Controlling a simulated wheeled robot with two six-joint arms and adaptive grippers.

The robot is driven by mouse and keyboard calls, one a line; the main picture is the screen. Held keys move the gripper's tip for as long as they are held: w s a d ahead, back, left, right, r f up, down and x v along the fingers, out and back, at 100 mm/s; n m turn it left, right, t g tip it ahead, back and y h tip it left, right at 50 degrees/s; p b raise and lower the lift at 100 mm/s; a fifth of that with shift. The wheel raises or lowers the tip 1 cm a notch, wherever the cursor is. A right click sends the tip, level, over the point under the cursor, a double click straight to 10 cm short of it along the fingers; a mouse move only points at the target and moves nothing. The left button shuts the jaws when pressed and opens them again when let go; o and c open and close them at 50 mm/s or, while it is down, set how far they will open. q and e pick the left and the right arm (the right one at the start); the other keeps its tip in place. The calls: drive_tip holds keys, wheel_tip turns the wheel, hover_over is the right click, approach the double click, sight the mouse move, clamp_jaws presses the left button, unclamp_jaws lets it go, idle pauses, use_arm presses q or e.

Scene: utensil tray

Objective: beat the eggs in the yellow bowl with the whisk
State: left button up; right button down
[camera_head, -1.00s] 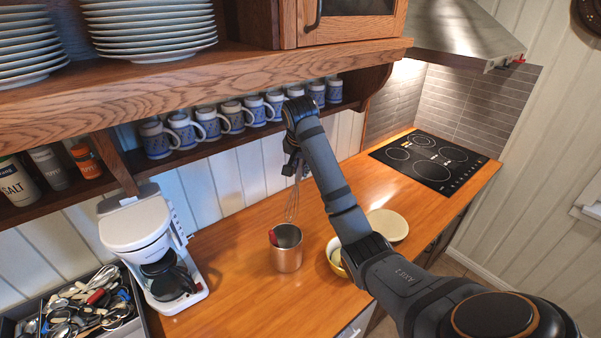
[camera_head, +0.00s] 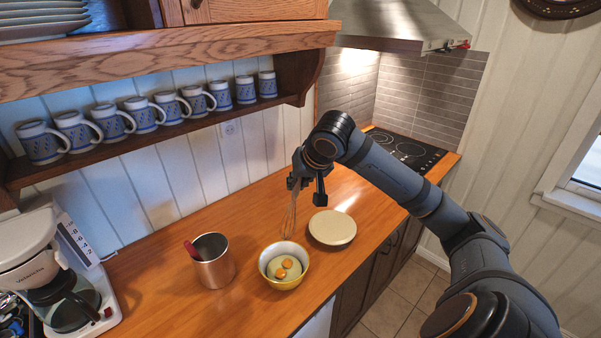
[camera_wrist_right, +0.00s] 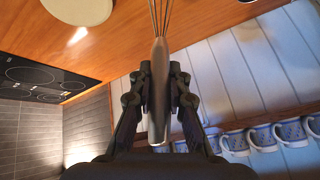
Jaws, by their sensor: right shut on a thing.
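The yellow bowl (camera_head: 284,282) stands on the wooden counter with egg yolks (camera_head: 284,266) in it. My right gripper (camera_head: 307,188) is above the counter, behind and a little right of the bowl. It is shut on the handle of the whisk (camera_head: 289,219), which hangs with its wires down, above and just behind the bowl's far rim. In the right wrist view the whisk handle (camera_wrist_right: 158,90) lies between the two fingers. Whether the wires touch anything is hard to tell. My left gripper is not in view.
A copper canister (camera_head: 213,266) with a red-handled utensil stands left of the bowl. A pale round plate (camera_head: 332,228) lies to its right. A coffee maker (camera_head: 50,270) is at far left, the cooktop (camera_head: 408,150) behind right.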

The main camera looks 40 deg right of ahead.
sight(295, 223)
drive_tip(key=shift+s+a+f, duration=0.45)
drive_tip(key=shift+a, duration=0.25)
wheel_tip(295, 223, down, 2)
drive_tip(key=shift+a+n+b, duration=0.1)
drive_tip(key=shift+n+b, duration=0.2)
drive_tip(key=shift+b, duration=0.95)
use_arm(q)
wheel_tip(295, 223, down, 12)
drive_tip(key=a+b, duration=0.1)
drive_tip(key=b, duration=0.7)
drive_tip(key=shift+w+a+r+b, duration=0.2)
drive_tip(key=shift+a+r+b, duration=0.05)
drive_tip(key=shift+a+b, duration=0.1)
use_arm(e)
wheel_tip(295, 223, down, 9)
drive_tip(key=shift+f, duration=0.2)
